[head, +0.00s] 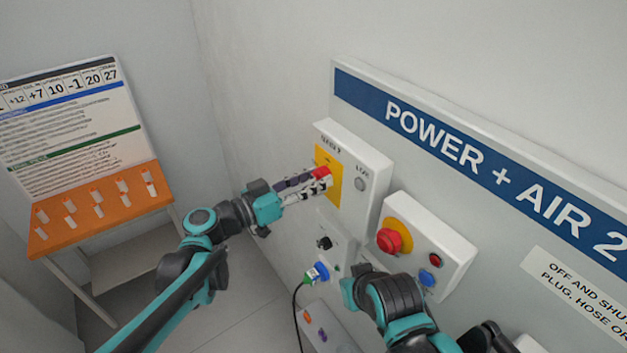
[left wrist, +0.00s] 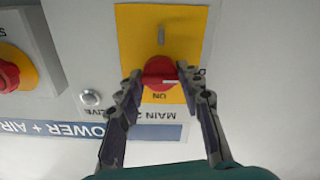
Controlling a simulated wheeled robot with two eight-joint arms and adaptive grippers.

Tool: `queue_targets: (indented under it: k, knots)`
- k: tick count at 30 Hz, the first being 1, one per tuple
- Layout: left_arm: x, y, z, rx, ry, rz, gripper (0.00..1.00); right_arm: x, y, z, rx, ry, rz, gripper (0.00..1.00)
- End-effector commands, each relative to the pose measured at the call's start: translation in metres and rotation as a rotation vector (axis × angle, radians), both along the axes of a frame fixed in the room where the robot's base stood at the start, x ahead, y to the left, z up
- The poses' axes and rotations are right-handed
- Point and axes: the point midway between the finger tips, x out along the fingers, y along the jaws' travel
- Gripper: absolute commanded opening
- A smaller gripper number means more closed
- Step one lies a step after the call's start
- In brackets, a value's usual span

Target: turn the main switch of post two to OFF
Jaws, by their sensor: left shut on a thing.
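The main switch is a red knob (head: 322,171) on a yellow plate (head: 331,188), on a white box labelled MAIN 2. My left gripper (head: 318,180) is shut on the knob. In the left wrist view the knob (left wrist: 158,72) sits between the two fingertips (left wrist: 160,78). The wrist picture is upside down, with ON printed just below the knob there. A white mark on the knob lies level and points to the picture's right, towards a label partly hidden by a finger. My right arm's gripper end (head: 358,285) is at the lower middle; its fingers cannot be made out.
A red emergency button (head: 390,241) on a yellow disc sits on a box to the right. Below the switch are a black knob (head: 325,243) and a blue plug (head: 319,272) with a cable. A board on an orange-shelved stand (head: 100,200) is at left.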

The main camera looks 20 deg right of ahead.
Motion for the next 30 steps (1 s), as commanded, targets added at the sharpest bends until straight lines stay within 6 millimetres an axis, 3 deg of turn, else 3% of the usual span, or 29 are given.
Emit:
queue_targets:
  k: [4, 5, 6, 19, 30]
  knots:
    - [0.000, 0.000, 0.000, 0.000, 0.000, 0.000, 0.07, 0.000, 0.000, 0.000, 0.000, 0.000, 0.000, 0.00]
    - [0.000, 0.000, 0.000, 0.000, 0.000, 0.000, 0.44, 0.000, 0.000, 0.000, 0.000, 0.000, 0.000, 0.00]
    - [0.000, 0.000, 0.000, 0.000, 0.000, 0.000, 0.55, 0.000, 0.000, 0.000, 0.000, 0.000, 0.000, 0.00]
    - [-0.002, 0.009, 0.000, 0.001, -0.001, 0.001, 0.56, 0.000, 0.000, 0.000, 0.000, 0.000, 0.000, 0.00]
    - [-0.028, 0.080, 0.000, 0.000, -0.001, 0.004, 0.56, 0.000, 0.000, 0.000, 0.000, 0.000, 0.000, 0.00]
